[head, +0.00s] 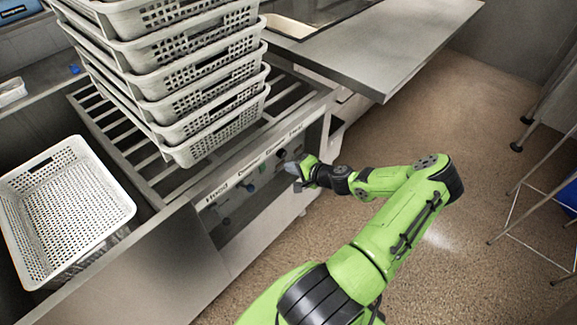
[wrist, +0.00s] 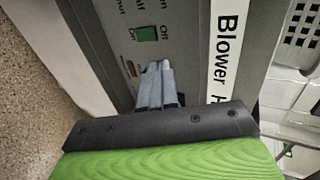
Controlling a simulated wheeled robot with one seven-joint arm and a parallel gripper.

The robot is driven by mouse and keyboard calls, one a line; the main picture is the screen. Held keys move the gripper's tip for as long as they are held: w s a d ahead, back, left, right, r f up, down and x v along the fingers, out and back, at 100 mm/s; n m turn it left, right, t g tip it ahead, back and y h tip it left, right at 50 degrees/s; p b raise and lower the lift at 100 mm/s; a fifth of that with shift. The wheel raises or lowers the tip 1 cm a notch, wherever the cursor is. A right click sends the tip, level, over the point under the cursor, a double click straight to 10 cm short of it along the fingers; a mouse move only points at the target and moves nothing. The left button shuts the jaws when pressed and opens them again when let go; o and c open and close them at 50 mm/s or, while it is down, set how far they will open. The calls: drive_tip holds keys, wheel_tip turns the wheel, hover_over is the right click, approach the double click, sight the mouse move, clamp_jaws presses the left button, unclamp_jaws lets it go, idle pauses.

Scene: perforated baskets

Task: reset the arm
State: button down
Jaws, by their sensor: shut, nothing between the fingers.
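My green arm reaches forward from the bottom of the head view. My gripper (head: 297,170) is at its far end, in front of the control panel (head: 245,190) of the metal counter. In the wrist view my gripper (wrist: 157,70) has its grey fingers together and nothing between them. The fingertips point at the panel just below a green switch (wrist: 146,33) marked On and Off. I cannot tell whether they touch the panel. A white label strip reading "Blower" (wrist: 229,50) runs beside the switch.
A tall stack of white perforated baskets (head: 200,95) stands on the slatted rack (head: 120,150). One single basket (head: 62,205) sits at the left. A metal tabletop (head: 385,40) juts out at the back. Brown floor (head: 480,130) is open to the right, with metal-legged stands (head: 520,190) at the edge.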

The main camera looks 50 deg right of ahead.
idle(0.4)
drive_tip(key=a+r+n+g+y+p, duration=0.25)
drive_tip(key=a+r+n+g, duration=0.55)
drive_tip(key=a+r+n, duration=0.8)
drive_tip(key=s+a+r+h+p, duration=0.1)
drive_tip(key=s+a+r+p, duration=0.1)
drive_tip(key=s+a+r, duration=0.5)
drive_tip(key=s+a+r+n+t+h+p, duration=0.1)
drive_tip(key=s+a+r+h+p, duration=0.1)
drive_tip(key=s+a+r, duration=0.6)
drive_tip(key=s+r, duration=0.4)
drive_tip(key=r, duration=0.2)
drive_tip(key=shift+r+n, duration=0.15)
drive_tip(key=shift+n, duration=0.15)
